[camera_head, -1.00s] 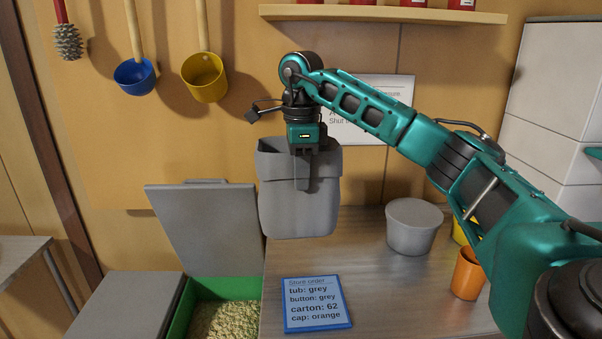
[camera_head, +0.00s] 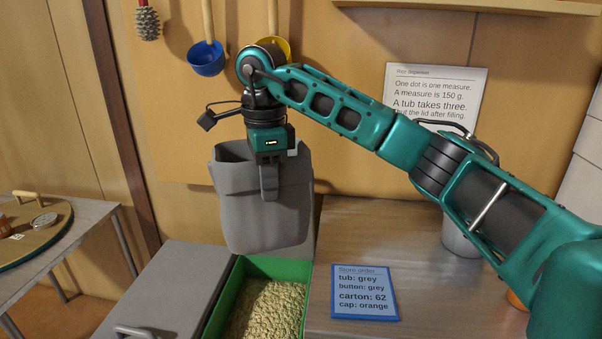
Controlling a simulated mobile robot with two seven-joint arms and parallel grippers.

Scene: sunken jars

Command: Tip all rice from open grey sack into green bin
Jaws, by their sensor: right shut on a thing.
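My right gripper (camera_head: 269,185) comes in from the right and is shut on the front rim of the open grey sack (camera_head: 262,218). The sack hangs close to upright with a slight lean, its mouth facing up. It is held above the back part of the green bin (camera_head: 309,272). I cannot see inside the sack. Pale grains (camera_head: 266,308) lie in the bin. The bin's raised grey lid is mostly hidden behind the sack. My left gripper is not in view.
A shut grey lid with a handle (camera_head: 136,331) is left of the bin. The counter (camera_head: 345,235) on the right bears a blue order card (camera_head: 364,292), a grey tub (camera_head: 459,238) and an orange cup (camera_head: 516,300), partly behind my arm. A side table (camera_head: 85,232) stands at far left.

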